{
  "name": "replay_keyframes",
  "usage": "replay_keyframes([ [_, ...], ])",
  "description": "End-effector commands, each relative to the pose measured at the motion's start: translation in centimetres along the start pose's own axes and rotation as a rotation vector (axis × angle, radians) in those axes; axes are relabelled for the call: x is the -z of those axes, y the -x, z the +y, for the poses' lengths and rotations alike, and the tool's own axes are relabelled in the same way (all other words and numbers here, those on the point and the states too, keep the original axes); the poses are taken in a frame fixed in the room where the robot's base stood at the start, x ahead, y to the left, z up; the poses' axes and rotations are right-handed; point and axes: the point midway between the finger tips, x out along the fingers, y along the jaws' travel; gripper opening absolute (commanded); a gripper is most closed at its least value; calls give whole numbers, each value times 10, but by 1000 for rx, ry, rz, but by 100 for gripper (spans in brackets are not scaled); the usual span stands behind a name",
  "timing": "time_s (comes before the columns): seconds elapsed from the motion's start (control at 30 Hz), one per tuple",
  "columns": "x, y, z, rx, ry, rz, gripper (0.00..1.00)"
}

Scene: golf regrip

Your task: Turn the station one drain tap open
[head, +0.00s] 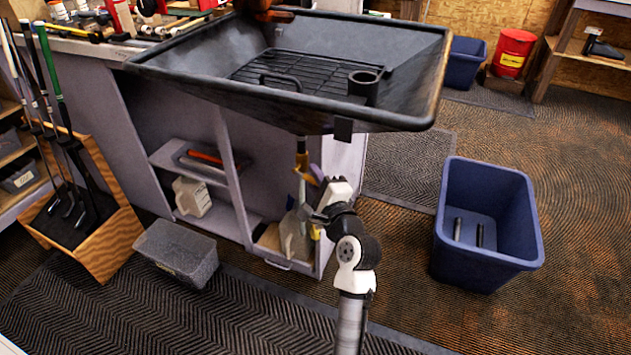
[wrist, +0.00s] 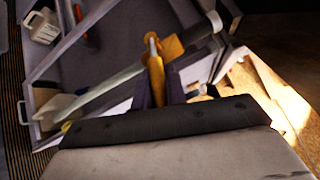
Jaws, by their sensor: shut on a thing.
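The drain tap (head: 301,166) is a yellow-orange fitting under the black basin (head: 420,123), above the open cabinet bay. In the wrist view its yellow body (wrist: 196,32) is at upper middle, with a yellow lever (wrist: 156,77) pointing down towards me. My gripper (head: 321,180) is below and right of the tap in the head view. In the wrist view my gripper (wrist: 158,94) has its dark fingers on both sides of the lever, shut on it. The exact finger contact is partly hidden.
A pale container (head: 294,236) stands under the tap. A blue bin (head: 484,185) holding two dark grips is on the right floor. Patterned floor lies open between cabinet and bin.

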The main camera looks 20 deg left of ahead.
Motion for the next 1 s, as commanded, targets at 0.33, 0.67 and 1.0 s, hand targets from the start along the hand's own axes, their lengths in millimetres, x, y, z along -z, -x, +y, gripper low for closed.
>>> replay_keyframes([
  [0.33,0,0,0,-1,-2,0,24],
  [0.67,0,0,0,-1,-1,0,35],
  [1.0,1,-3,0,-2,-2,0,35],
])
